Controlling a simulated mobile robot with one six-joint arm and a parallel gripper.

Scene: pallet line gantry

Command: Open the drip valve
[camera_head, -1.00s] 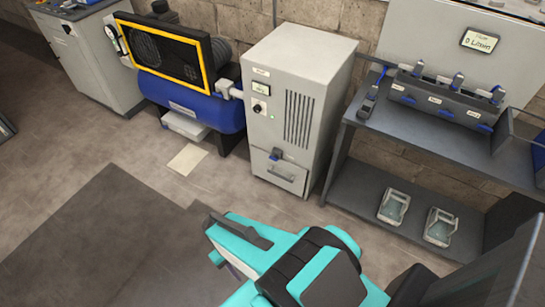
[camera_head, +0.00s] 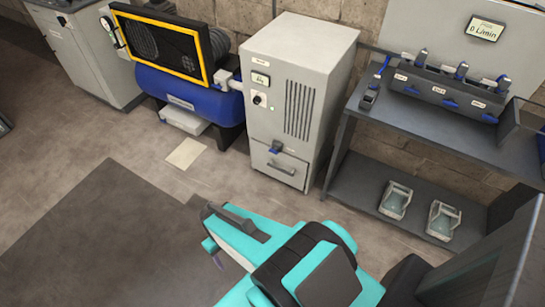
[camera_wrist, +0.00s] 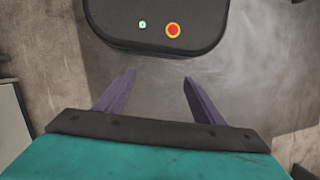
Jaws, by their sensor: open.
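A blue compressor (camera_head: 190,97) with a yellow-framed guard stands left of the cabinet. The floor before the cabinet is clear.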

